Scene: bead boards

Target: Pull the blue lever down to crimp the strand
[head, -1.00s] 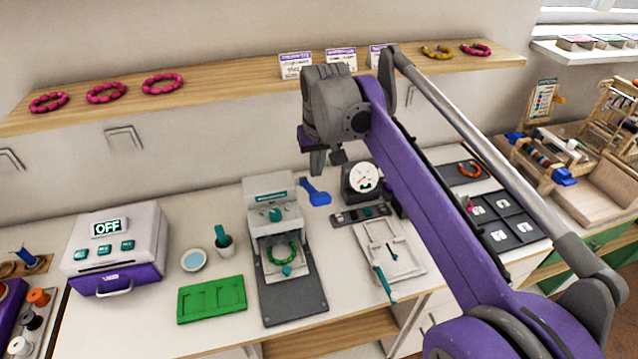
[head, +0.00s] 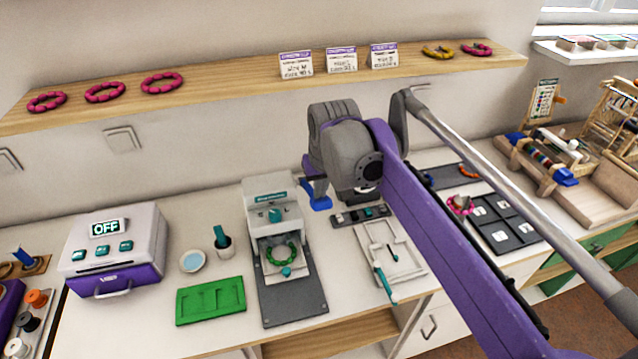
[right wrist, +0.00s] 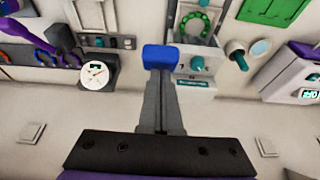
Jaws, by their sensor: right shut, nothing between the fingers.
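The crimping press (head: 273,214) is a pale box on a dark base plate in the middle of the counter. A green bead strand (head: 293,253) lies in a ring in its opening. The blue lever (head: 320,204) sticks out at the press's right side, partly hidden by my right gripper (head: 309,186). In the right wrist view, the lever's blue grip (right wrist: 160,57) is at the tips of my shut, empty right fingers (right wrist: 161,76); I cannot tell whether they touch. The press (right wrist: 195,67) and strand (right wrist: 194,22) also show there. My left gripper is not in view.
A dial gauge (right wrist: 96,72) stands beside the press, mostly behind my arm in the head view. A white jig (head: 388,262) lies right of the press, a green tray (head: 211,300) left of it. A shelf (head: 240,88) with bracelets runs above.

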